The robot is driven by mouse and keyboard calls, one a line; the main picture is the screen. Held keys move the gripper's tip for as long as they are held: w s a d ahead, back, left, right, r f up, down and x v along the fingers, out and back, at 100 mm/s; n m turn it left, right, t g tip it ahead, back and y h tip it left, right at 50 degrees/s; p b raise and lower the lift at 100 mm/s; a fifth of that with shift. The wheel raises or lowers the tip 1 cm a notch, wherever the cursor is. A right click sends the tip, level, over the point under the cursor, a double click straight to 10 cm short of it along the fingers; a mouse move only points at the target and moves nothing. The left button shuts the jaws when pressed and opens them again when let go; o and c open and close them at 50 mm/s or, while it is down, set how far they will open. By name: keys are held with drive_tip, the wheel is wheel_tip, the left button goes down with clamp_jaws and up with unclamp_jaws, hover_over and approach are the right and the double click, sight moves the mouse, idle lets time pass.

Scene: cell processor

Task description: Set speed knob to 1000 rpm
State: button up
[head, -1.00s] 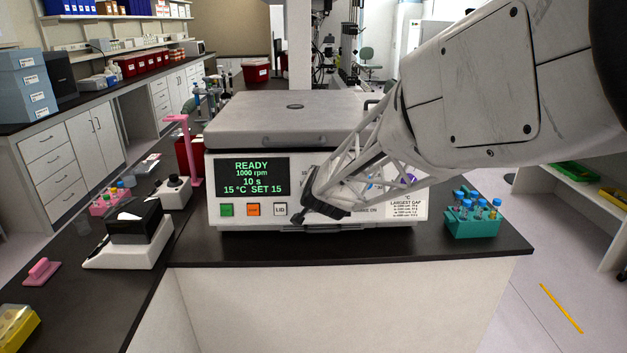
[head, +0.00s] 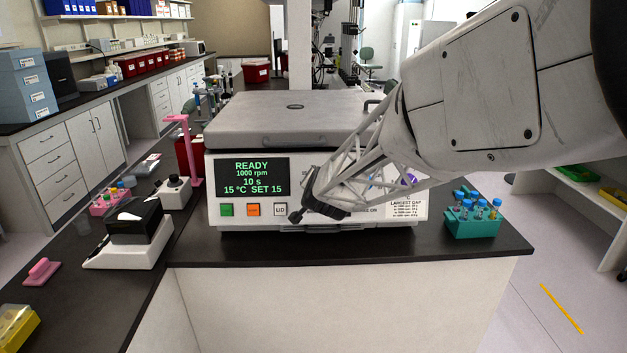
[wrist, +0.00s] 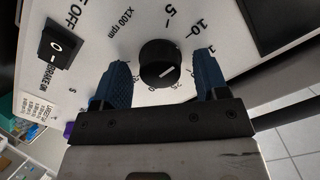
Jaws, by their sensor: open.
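The speed knob (wrist: 160,64) is a black round dial with a white pointer line, marked "X100 rpm", in the wrist view. In the head view my gripper (head: 318,208) is in front of the centrifuge panel and hides the knob.
A black brake switch (wrist: 62,46) is left of the knob in the wrist view. Green, orange and white LID buttons (head: 253,210) line the panel. A teal tube rack (head: 474,224) stands right of the centrifuge. A white and black device (head: 130,235) is at left.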

drive_tip(key=shift+s, duration=0.1)
drive_tip(key=v, duration=0.7)
drive_tip(key=shift+s, duration=0.3)
drive_tip(key=shift+s+d+r, duration=0.1)
drive_tip(key=shift+r, duration=0.1)
drive_tip(key=s+d+n+g, duration=0.2)
drive_tip(key=s+d+g, duration=0.1)
drive_tip(key=s, duration=0.9)
drive_tip(key=s+d+f+n+g, duration=0.1)
drive_tip(key=s+d+g, duration=0.3)
drive_tip(key=s, duration=0.8)
drive_tip(key=s+d+n+g, duration=0.3)
drive_tip(key=s+d, duration=0.3)
drive_tip(key=s, duration=0.6)
drive_tip(key=shift+s+f+g+h, duration=0.3)
drive_tip(key=shift+f+g, duration=0.1)
drive_tip(key=shift+g, duration=0.1)
